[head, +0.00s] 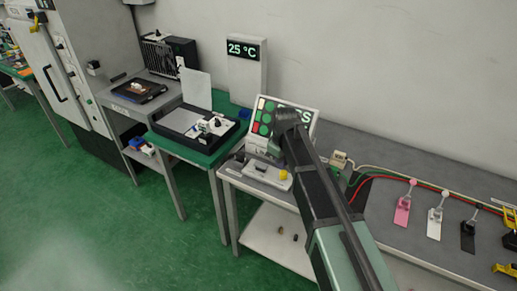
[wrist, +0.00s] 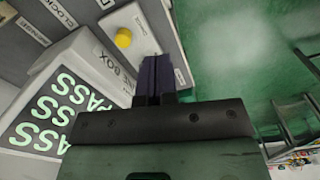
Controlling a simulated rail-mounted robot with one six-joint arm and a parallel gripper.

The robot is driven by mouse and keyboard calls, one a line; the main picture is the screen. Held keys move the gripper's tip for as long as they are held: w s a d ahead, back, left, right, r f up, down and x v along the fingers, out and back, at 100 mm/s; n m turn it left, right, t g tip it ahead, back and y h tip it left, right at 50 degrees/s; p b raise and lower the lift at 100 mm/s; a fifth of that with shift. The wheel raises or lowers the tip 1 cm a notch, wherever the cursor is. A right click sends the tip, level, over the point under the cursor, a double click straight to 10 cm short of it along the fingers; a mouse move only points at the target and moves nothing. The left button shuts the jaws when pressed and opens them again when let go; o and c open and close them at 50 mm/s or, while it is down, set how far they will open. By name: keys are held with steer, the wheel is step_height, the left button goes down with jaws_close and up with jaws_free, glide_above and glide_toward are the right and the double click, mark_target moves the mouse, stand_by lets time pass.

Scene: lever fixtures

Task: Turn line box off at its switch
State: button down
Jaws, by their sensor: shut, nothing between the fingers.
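The line box (wrist: 88,62) is a pale box lettered "BOX" in the wrist view, with a screen (wrist: 45,112) that reads PASS in green rows. In the head view its tilted screen (head: 264,117) shows green discs and a red patch, partly covered by my arm. A white switch plate (wrist: 128,22) with a yellow ball knob (wrist: 123,38) lies beside the box; the knob also shows in the head view (head: 284,175). My gripper (wrist: 153,62) is shut and empty, its fingertips over the plate, apart from the knob in the picture. It hides part of the plate; contact cannot be told.
Labelled plates, one reading CLOCK (wrist: 62,12), lie near the box. A temperature display (head: 246,55) stands behind. Green floor is open in front.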

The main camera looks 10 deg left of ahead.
steer(key=w+a+r+n, duration=0.2)
steer(key=w+a+n, duration=0.5)
steer(key=w+n, duration=0.15)
steer(key=n, duration=1.2)
glide_above(258, 163)
steer(key=shift+f+p, duration=0.3)
step_height(258, 163, down, 14)
steer(key=b, duration=1.4)
